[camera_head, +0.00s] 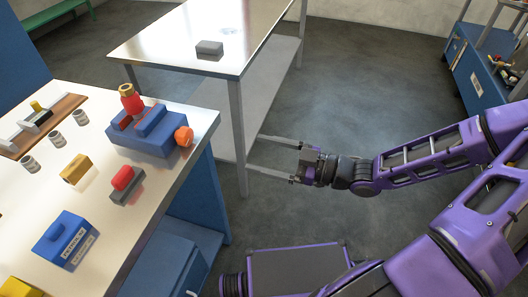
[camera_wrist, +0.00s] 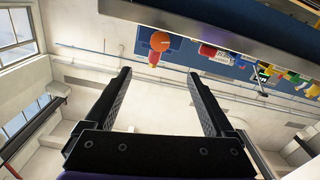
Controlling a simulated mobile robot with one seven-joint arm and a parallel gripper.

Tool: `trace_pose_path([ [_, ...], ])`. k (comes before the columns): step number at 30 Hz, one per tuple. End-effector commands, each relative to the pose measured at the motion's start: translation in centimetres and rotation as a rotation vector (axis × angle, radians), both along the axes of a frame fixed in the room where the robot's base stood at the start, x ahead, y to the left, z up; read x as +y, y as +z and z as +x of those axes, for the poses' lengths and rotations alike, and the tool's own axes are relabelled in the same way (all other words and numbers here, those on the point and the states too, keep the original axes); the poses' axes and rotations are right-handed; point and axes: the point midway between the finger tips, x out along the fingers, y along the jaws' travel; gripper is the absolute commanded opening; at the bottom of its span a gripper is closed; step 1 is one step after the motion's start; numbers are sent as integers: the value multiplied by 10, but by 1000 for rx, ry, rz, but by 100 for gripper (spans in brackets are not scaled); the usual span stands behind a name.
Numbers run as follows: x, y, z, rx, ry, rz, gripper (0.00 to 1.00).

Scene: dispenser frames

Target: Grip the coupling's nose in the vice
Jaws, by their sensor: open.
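The blue vice (camera_head: 150,137) stands on the far right corner of the left bench, with an orange knob (camera_head: 184,136) on its right side. A red coupling with a brass-coloured top (camera_head: 131,100) stands upright at the vice's red jaws; I cannot tell whether they clamp it, and its lower end is hidden. My gripper (camera_head: 255,152) is open and empty, off to the right of the bench, apart from vice and coupling. In the wrist view my open fingers (camera_wrist: 160,75) have nothing between them; the orange knob (camera_wrist: 159,41) shows beyond them.
The bench also holds a red-and-grey piece (camera_head: 124,183), a brass block (camera_head: 76,169), a labelled blue box (camera_head: 66,239) and several small cylinders. A metal table (camera_head: 170,45) with a grey block (camera_head: 209,48) stands behind, its leg close to my fingers. Open floor lies right of it.

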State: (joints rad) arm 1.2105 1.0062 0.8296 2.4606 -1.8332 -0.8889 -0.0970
Motion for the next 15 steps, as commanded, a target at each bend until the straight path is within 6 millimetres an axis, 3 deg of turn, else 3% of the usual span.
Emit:
trace_pose_path([
  [15,15,-3,2,-59,15,-26,88],
])
